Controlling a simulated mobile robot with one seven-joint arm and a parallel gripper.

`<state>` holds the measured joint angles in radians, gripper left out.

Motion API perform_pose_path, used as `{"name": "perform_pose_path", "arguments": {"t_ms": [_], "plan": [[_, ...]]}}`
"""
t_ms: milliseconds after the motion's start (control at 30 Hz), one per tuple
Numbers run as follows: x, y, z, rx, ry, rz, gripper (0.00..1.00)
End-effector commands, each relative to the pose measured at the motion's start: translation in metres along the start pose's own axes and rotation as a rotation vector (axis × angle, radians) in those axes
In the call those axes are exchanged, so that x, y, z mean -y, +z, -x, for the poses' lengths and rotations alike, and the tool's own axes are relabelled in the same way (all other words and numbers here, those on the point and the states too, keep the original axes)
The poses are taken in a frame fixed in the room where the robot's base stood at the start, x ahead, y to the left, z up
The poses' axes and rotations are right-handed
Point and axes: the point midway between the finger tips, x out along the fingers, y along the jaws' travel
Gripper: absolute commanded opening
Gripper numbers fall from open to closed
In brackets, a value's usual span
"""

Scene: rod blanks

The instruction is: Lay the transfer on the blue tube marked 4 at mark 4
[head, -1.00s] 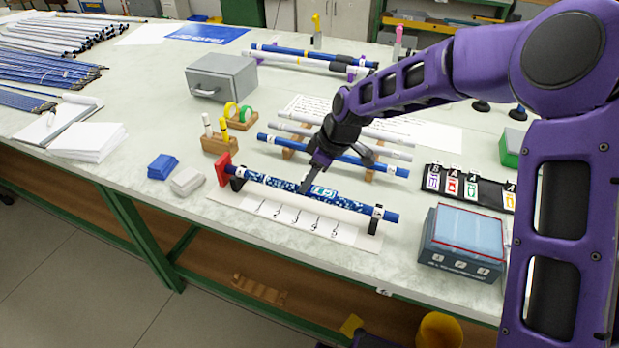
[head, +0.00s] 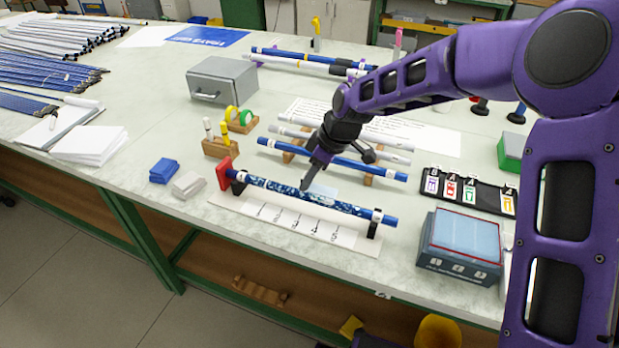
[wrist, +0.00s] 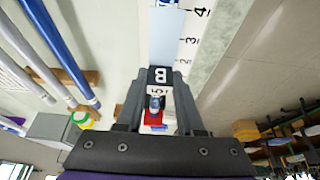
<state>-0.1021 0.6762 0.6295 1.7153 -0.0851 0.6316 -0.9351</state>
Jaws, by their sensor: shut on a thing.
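A blue patterned tube (head: 285,193) lies in the front holder against a red end stop (head: 224,172). Its markings are too small to read. A white strip with numbered marks (head: 297,224) runs along its front side; the wrist view shows marks 4, 3 and 2 on the strip (wrist: 194,30). My gripper (head: 306,184) is shut on the black tab lettered B (wrist: 157,75) of a pale blue transfer sheet (wrist: 166,38). The sheet also shows in the head view (head: 322,191), at the tube's middle. It hides part of the tube in the wrist view; I cannot tell whether they touch.
A rack behind holds a blue tube (head: 335,159) and pale rods. A black card holder (head: 468,191) and a blue-grey box (head: 461,240) stand to the right. Blue (head: 163,170) and white (head: 188,184) blocks lie to the left of the holder.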

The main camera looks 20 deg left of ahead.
Motion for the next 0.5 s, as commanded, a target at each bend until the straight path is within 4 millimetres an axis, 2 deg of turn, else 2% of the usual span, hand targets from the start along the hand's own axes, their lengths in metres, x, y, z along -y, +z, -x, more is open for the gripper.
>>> {"name": "perform_pose_path", "arguments": {"t_ms": [500], "plan": [[-0.001, -0.015, 0.037, -0.001, 0.001, -0.001, 0.01]]}}
